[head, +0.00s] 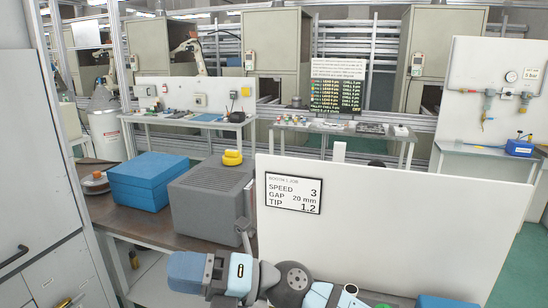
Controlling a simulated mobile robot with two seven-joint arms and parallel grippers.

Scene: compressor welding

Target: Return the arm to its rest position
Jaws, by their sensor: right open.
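My right arm (292,284) lies across the bottom middle of the head view, in front of a white upright panel. Its blue and light-blue links run along the lower edge. My right gripper (243,231) shows small and grey at the panel's left edge, beside a grey box. It is open and I see nothing held in it. Its fingertips are hard to make out. My left gripper is not in view.
The white panel (400,220) with a speed, gap and tip sign (293,193) stands close on the right. A grey ribbed box (210,205), a blue box (150,180) and a yellow object (232,157) are on the left bench. Floor shows at far right.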

